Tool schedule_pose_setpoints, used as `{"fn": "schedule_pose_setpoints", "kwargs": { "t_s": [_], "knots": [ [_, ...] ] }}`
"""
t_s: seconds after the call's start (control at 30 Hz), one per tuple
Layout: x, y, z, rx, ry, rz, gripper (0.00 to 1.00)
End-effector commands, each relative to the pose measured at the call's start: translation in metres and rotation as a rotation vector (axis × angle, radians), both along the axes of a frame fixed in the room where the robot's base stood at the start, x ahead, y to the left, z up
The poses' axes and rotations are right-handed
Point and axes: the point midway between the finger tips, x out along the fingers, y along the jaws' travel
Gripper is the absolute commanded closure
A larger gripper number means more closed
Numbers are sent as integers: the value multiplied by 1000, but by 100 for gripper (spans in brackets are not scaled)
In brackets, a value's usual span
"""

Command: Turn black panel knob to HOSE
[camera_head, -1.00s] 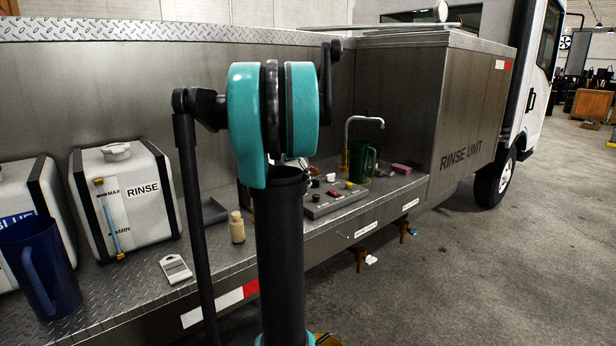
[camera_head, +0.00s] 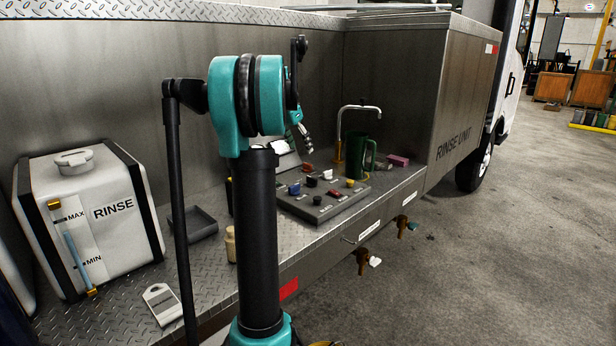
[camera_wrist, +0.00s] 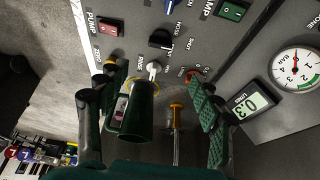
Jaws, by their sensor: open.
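The grey control panel (camera_head: 338,208) lies on the steel deck, right of my arm in the head view. Its black knob (camera_head: 312,181) sits among coloured knobs and switches. In the wrist view, the black knob (camera_wrist: 160,39) is beyond my fingertips, close to the HOSE lettering; which mark it points to is unclear. My gripper (camera_wrist: 153,88) is open, with its fingers far apart and nothing held between them. It is apart from the knob. In the head view my gripper (camera_head: 300,131) is above the panel's back edge, partly hidden by my arm.
A green mug (camera_head: 360,157) and a tap (camera_head: 340,138) stand behind the panel. A gauge (camera_wrist: 297,69) and a digital display (camera_wrist: 250,105) are at right. The RINSE tank (camera_head: 85,215) is left.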

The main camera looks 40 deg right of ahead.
Motion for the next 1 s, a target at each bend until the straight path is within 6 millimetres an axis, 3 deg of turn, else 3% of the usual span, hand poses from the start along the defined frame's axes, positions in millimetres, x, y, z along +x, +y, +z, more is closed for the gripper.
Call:
{"fn": "schedule_pose_setpoints", "kwargs": {
  "t_s": [0.6, 0.8, 1.0],
  "knots": [
    [4, -46, -111, 0, -1, -1, 34],
    [5, -55, -134, 0, -1, 1, 34],
    [5, -58, -143, 0, -1, 1, 34]
  ]
}}
